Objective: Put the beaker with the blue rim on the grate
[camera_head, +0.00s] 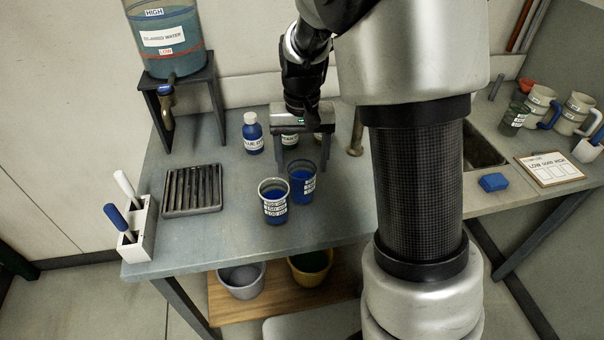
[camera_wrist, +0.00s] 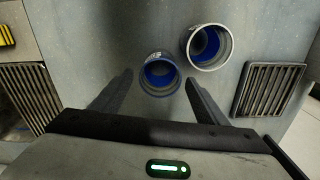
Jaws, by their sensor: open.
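The beaker with the blue rim (camera_head: 302,186) stands upright on the grey bench with blue liquid in it. In the wrist view this beaker (camera_wrist: 160,75) shows ahead of the fingertips, about between their lines. A second beaker with a pale rim (camera_head: 273,205) stands beside it, also holding blue liquid; it is up and right in the wrist view (camera_wrist: 208,48). The dark slatted grate (camera_head: 192,190) lies on the bench left of both beakers, with nothing on it; in the wrist view the grate (camera_wrist: 268,89) is at right. My gripper (camera_head: 301,139) is open and empty, behind the beakers.
A blue dye bottle (camera_head: 252,135) stands just left of my gripper. The water tank (camera_head: 168,38) on its stand is at back left. A white holder (camera_head: 139,228) with two handled tools is at the front left corner. The bench between beakers and grate is clear.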

